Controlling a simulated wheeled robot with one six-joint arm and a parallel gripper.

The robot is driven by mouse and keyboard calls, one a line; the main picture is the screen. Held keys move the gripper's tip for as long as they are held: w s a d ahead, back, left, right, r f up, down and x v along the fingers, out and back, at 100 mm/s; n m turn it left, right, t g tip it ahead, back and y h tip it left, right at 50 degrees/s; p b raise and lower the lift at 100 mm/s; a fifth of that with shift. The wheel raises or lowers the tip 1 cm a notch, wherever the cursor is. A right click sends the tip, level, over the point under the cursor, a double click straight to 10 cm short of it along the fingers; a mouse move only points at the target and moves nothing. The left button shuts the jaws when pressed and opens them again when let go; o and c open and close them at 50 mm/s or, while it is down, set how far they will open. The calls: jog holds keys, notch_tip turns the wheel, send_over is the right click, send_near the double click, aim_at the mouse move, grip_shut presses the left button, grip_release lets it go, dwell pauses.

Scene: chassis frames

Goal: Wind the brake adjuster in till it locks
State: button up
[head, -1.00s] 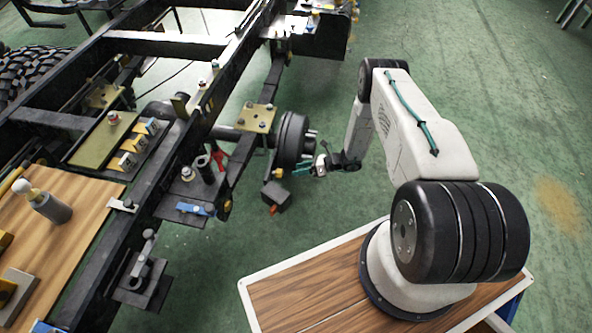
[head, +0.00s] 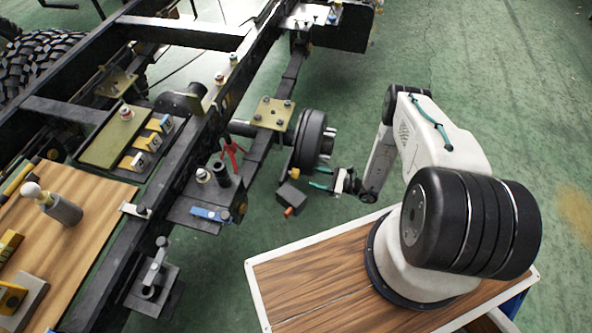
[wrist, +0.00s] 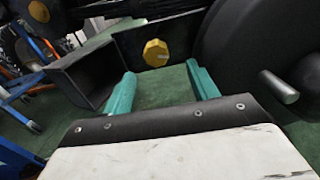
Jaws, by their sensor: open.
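The yellow hex knob (wrist: 156,53), which looks like the brake adjuster, stands on a dark plate just ahead of my fingers in the wrist view. In the head view a small yellow spot (head: 295,170) shows beside the brake drum (head: 311,138); I cannot tell surely that it is the same knob. My gripper (head: 318,178) is open and empty by the drum's lower side. In the wrist view its teal fingers (wrist: 161,78) are spread, one to each side of the knob and short of it, with no contact visible.
A dark box (wrist: 92,76) is close to the left finger; the drum and a metal stud (wrist: 279,87) are close on the right. The chassis rail (head: 150,200) runs along the left. The green floor is clear right of the drum. A wooden bench (head: 60,225) holds tools.

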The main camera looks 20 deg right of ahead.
aim_at(297, 174)
jog(key=x, duration=0.8)
jog(key=shift+a, duration=0.45)
jog(key=shift+s, duration=0.1)
jog(key=c, duration=1)
